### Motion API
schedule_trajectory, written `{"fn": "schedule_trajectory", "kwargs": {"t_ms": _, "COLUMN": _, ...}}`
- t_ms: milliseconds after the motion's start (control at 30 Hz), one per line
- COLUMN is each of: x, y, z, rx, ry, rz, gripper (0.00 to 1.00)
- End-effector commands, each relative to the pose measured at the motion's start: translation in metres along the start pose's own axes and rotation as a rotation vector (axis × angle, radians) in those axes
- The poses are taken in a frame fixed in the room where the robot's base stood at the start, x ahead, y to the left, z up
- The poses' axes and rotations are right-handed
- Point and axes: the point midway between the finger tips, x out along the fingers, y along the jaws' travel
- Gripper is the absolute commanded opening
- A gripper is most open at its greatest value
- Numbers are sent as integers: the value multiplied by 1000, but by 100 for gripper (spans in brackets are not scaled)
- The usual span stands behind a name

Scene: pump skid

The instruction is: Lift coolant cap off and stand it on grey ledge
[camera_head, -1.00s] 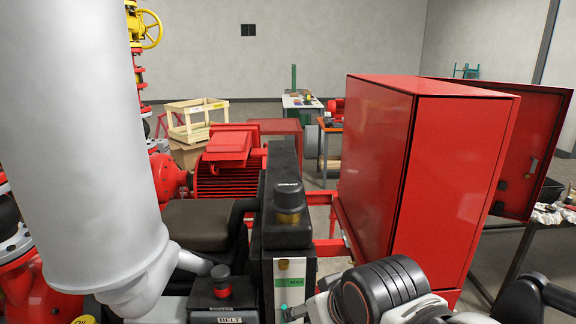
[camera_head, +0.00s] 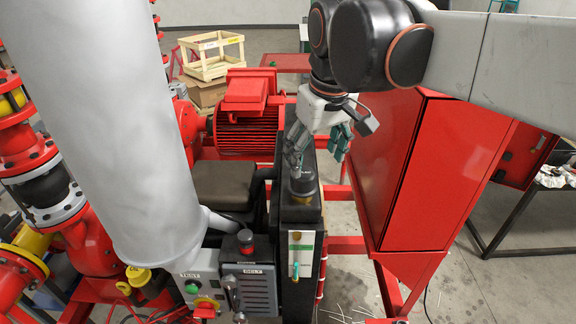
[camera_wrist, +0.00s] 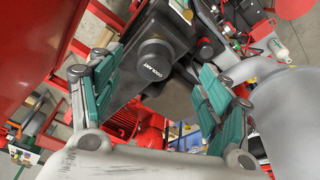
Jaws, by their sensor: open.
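The coolant cap (camera_head: 302,181) is a round black cap seated on its neck on top of a narrow black tank (camera_head: 294,214). In the wrist view the cap (camera_wrist: 154,53), lettered COOLANT, shows between the fingers. My gripper (camera_head: 319,152) is open above the cap, slightly to its right, with green pads on its fingers. In the wrist view the gripper (camera_wrist: 153,72) holds nothing, and no contact with the cap shows. A flat dark grey surface (camera_head: 222,184) lies left of the tank; I cannot tell whether it is the grey ledge.
A tall red cabinet (camera_head: 412,180) stands close to the right of the tank. A large pale grey cylinder (camera_head: 110,130) fills the left. A control box (camera_head: 248,286) with a red knob is in front. A red motor (camera_head: 246,115) is behind.

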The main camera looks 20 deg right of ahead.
Motion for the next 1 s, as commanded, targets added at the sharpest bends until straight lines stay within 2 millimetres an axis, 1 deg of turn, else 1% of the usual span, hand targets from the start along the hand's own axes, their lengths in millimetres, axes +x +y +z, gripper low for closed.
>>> {"fn": "schedule_trajectory", "kwargs": {"t_ms": 33, "x": -6, "y": 3, "z": -16, "rx": -16, "ry": -38, "rz": -7, "gripper": 71}}
{"fn": "schedule_trajectory", "kwargs": {"t_ms": 100, "x": -12, "y": 7, "z": -31, "rx": -39, "ry": -89, "rz": -18, "gripper": 71}}
{"fn": "schedule_trajectory", "kwargs": {"t_ms": 200, "x": -18, "y": 10, "z": -48, "rx": -66, "ry": -149, "rz": -32, "gripper": 71}}
{"fn": "schedule_trajectory", "kwargs": {"t_ms": 300, "x": -22, "y": 13, "z": -59, "rx": -86, "ry": -191, "rz": -43, "gripper": 71}}
{"fn": "schedule_trajectory", "kwargs": {"t_ms": 467, "x": -22, "y": 14, "z": -66, "rx": -100, "ry": -222, "rz": -52, "gripper": 71}}
{"fn": "schedule_trajectory", "kwargs": {"t_ms": 567, "x": -11, "y": 14, "z": -65, "rx": -102, "ry": -226, "rz": -53, "gripper": 71}}
{"fn": "schedule_trajectory", "kwargs": {"t_ms": 833, "x": 37, "y": 12, "z": -52, "rx": -102, "ry": -225, "rz": -53, "gripper": 71}}
{"fn": "schedule_trajectory", "kwargs": {"t_ms": 900, "x": 46, "y": 11, "z": -50, "rx": -102, "ry": -224, "rz": -53, "gripper": 71}}
{"fn": "schedule_trajectory", "kwargs": {"t_ms": 1000, "x": 55, "y": 11, "z": -48, "rx": -101, "ry": -224, "rz": -53, "gripper": 71}}
